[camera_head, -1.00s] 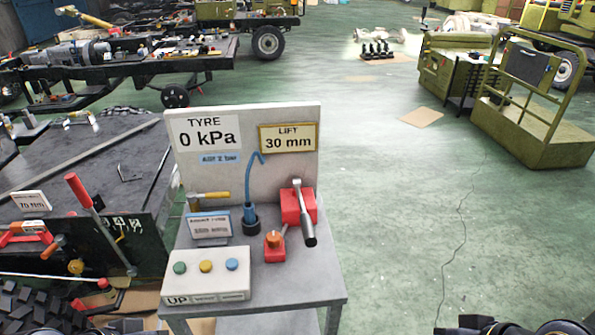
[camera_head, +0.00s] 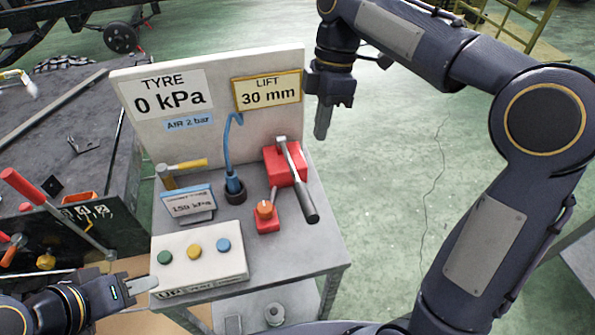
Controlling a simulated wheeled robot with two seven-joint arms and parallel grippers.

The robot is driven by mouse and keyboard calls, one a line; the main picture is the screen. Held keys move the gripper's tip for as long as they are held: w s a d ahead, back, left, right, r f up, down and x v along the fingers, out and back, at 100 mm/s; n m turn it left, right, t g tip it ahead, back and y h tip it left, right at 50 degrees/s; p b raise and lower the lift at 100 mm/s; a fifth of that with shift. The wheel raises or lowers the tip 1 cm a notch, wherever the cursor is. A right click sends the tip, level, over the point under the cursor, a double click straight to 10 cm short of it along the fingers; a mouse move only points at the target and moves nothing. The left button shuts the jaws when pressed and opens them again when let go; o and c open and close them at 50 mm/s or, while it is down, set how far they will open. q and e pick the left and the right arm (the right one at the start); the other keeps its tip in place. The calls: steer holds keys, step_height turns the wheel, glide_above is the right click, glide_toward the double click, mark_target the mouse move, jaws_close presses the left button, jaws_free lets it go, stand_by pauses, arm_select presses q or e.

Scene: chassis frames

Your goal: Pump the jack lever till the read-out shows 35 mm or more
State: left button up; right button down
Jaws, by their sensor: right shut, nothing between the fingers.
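The jack lever (camera_head: 297,181) is a grey bar with a dark grip, slanting down toward the front right from the red jack body (camera_head: 283,164) on the small grey table. The lift read-out (camera_head: 267,91) shows 30 mm on the upright panel. My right gripper (camera_head: 322,130) points down above and behind the lever, right of the panel, with its fingers shut and empty, apart from the lever. My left gripper (camera_head: 140,285) is low at the left, near the front left corner of the button box; its finger opening is not clear.
The table also holds a button box (camera_head: 200,254), a small sign (camera_head: 188,201), a blue hose (camera_head: 228,150), a yellow-handled hammer (camera_head: 185,167) and a red block with an orange knob (camera_head: 266,215). A dark bench (camera_head: 75,150) stands left. Green floor right of the table is open.

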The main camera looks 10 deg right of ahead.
mark_target(307, 196)
steer(key=shift+w+a, duration=0.1)
stand_by(0.3)
steer(key=x, duration=1.4)
